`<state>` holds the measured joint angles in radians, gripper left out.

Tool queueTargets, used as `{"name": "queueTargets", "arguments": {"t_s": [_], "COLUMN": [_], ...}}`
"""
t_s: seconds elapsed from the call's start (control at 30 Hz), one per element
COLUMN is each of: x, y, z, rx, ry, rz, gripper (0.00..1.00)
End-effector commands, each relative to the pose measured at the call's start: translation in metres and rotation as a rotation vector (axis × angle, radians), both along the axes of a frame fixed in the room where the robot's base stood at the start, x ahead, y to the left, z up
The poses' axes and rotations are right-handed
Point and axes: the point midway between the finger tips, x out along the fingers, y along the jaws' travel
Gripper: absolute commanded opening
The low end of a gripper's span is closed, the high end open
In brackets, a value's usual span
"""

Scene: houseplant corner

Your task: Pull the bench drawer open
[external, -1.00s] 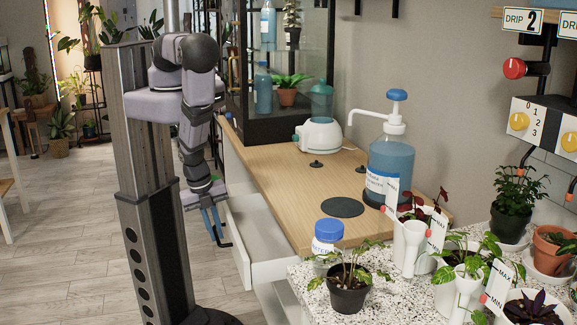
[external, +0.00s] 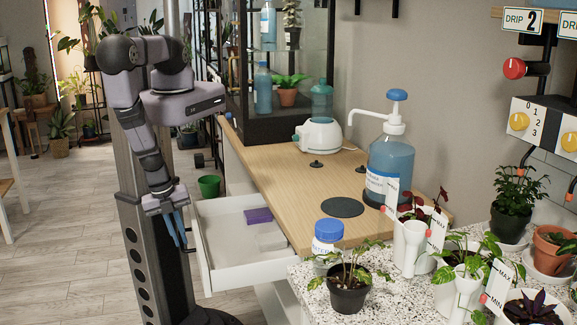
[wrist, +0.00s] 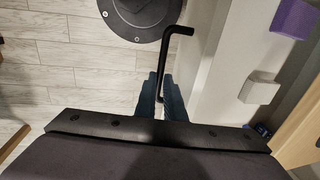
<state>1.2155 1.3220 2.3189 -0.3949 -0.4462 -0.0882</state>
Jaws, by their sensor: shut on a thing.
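The white bench drawer (external: 249,274) stands well out from the wooden-topped bench (external: 262,165). Inside it lie a purple block (external: 258,215) and a pale block (external: 270,240); both also show in the wrist view, the purple one at the top right (wrist: 293,18) and the pale one below it (wrist: 259,89). My gripper (external: 179,229) is at the drawer's outer front in the external view. In the wrist view my blue fingers (wrist: 160,97) are shut on the black bar handle (wrist: 176,32). The handle's lower part is hidden between the fingers.
A green pot (external: 208,186) stands on the floor beyond the drawer. On the bench are a blue-liquid pump bottle (external: 390,160) and a dark round mat (external: 342,207). A speckled counter with potted plants (external: 348,289) is at the near right. The floor left of my column is clear.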

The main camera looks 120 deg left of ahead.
Motion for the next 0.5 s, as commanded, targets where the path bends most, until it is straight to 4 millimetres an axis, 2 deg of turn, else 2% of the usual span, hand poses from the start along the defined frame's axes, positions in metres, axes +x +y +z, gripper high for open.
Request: {"name": "queueTargets", "arguments": {"t_s": [0.03,0.2,0.5], "x": [-0.003,-0.016,-0.02], "y": [-0.01,-0.023,-0.025], "z": [0.0,0.0,0.0], "rx": [-0.012,-0.014,-0.013], "ry": [-0.006,-0.005,-0.006], "rz": [-0.008,-0.006,0.0], "gripper": [0.0,0.0,0.0]}}
